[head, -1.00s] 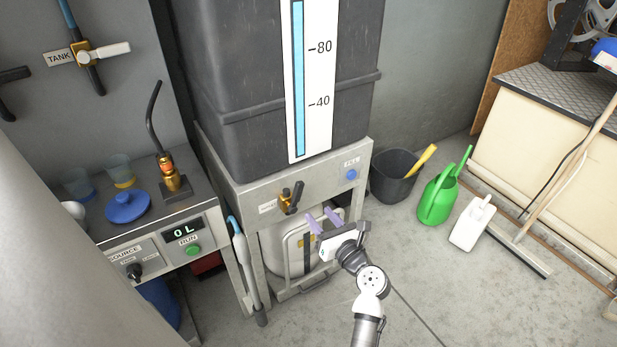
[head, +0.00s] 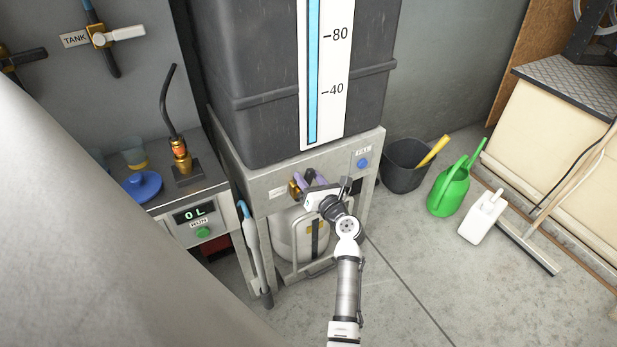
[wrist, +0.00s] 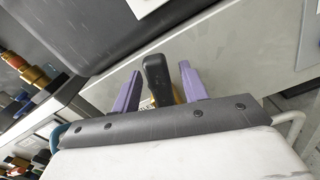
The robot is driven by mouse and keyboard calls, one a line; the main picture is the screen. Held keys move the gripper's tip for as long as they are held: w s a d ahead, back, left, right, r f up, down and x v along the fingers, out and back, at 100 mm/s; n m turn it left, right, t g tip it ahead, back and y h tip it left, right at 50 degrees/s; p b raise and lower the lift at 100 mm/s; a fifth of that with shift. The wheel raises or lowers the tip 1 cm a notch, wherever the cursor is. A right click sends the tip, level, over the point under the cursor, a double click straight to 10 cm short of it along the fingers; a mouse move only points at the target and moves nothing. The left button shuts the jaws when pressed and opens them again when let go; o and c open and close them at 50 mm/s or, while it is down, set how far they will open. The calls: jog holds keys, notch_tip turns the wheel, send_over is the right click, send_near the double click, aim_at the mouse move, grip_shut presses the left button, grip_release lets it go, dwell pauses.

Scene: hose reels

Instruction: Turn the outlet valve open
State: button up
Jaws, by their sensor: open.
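The outlet valve sits on the front panel of the grey stand under the dark tank. Its brass body (head: 294,189) shows beside my fingers in the head view. Its black lever handle (wrist: 156,78) stands between my two purple fingers in the wrist view, with a gap on each side. My gripper (head: 309,179) is open around the handle; it also shows in the wrist view (wrist: 158,88). In the head view my gripper hides most of the handle.
A blue FILL button (head: 363,164) is right of the valve. A white container (head: 290,235) stands below. A bench with a display (head: 195,213) is at left. A black bucket (head: 402,168), a green watering can (head: 449,190) and a white jug (head: 482,217) stand on the floor at right.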

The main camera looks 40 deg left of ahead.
jog(key=shift+w+a, duration=0.1)
jog(key=shift+a, duration=0.15)
grip_shut()
jog(key=shift+s+a+r+n+p, duration=0.15)
jog(key=shift+s+n+p, duration=0.3)
jog(key=shift+n, duration=0.25)
jog(key=shift+s+a+n, duration=0.25)
jog(key=shift+s+n, duration=0.3)
jog(key=shift+n, duration=0.65)
grip_release()
